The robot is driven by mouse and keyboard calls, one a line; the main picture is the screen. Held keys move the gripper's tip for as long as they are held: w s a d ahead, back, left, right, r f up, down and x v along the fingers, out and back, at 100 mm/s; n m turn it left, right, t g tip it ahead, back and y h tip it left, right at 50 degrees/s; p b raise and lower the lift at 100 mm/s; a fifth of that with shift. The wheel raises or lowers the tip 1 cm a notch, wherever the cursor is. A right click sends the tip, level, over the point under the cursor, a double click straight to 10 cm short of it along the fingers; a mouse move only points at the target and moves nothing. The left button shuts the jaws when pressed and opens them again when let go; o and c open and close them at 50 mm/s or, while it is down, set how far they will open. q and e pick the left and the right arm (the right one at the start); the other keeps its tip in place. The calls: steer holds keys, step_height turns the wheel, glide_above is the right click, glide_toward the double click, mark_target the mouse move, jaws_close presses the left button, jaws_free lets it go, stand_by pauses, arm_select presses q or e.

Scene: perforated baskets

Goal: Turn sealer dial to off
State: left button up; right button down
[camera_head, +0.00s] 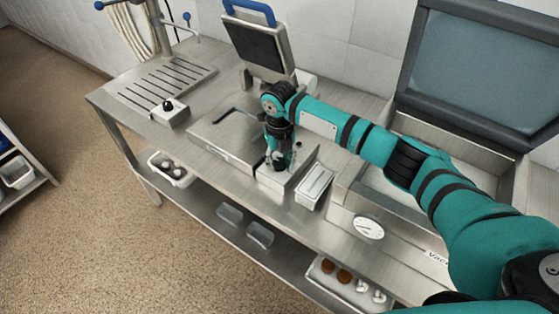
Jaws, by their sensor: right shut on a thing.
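My right gripper (279,160) reaches down from the teal arm to the front right block of a low steel unit (222,128) on the counter, which I take to be the sealer. It is shut on a small dark dial on top of that block. The fingers cover most of the dial, so its setting cannot be read. My left gripper is not in view.
A small box with a black knob (168,105) stands to the left. A white slotted container (316,185) stands close right of the gripper. A larger machine with a raised window lid (478,65) and a white round gauge (369,227) is at right.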

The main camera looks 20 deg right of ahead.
mark_target(280, 162)
steer(key=shift+w+r, duration=0.1)
steer(key=shift+r, duration=0.05)
stand_by(0.3)
steer(key=c, duration=0.9)
jaws_free()
steer(key=shift+c, duration=0.2)
step_height(280, 162, up, 12)
